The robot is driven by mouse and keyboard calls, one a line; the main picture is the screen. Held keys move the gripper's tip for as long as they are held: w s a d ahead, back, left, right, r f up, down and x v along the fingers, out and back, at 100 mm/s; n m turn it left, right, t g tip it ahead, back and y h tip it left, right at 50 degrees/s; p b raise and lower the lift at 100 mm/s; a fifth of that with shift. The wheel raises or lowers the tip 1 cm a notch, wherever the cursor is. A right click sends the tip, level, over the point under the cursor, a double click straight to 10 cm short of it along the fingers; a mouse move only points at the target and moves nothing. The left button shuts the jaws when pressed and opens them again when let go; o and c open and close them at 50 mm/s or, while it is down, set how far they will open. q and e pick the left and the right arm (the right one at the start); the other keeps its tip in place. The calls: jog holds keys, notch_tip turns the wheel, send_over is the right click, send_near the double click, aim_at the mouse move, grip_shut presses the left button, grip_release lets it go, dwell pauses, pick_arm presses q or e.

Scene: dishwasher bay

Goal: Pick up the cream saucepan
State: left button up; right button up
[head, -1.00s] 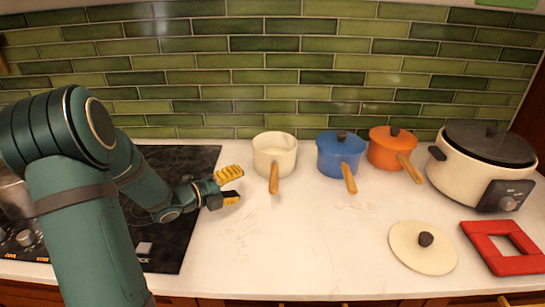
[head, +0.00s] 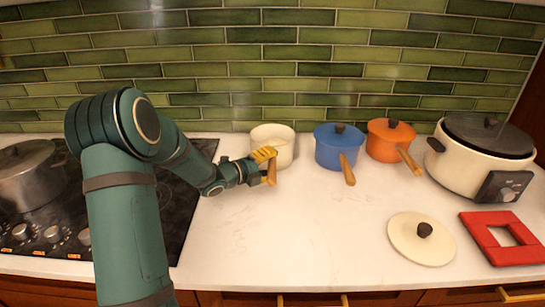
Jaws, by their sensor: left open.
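The cream saucepan (head: 284,136) stands upright and without a lid on the white counter, near the tiled wall. Its wooden handle (head: 271,174) points toward the front. My left gripper (head: 266,168) is at the handle, with its yellow fingertips by the handle's sides. The gripper is open. The fingers partly cover the handle, and I cannot tell whether they touch it. The cream lid (head: 409,247) with a dark knob lies flat at the front right. My right gripper is not in view.
A blue saucepan (head: 331,156) and an orange saucepan (head: 383,150) stand to the right, both lidded. A cream cooker (head: 463,172) and a red square trivet (head: 477,237) are at far right. A steel pot (head: 31,180) sits on the black cooktop at left. The counter's front middle is clear.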

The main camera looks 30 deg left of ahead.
pick_arm(q)
jog(key=shift+x, duration=0.8)
grip_shut()
jog(key=shift+r, duration=0.15)
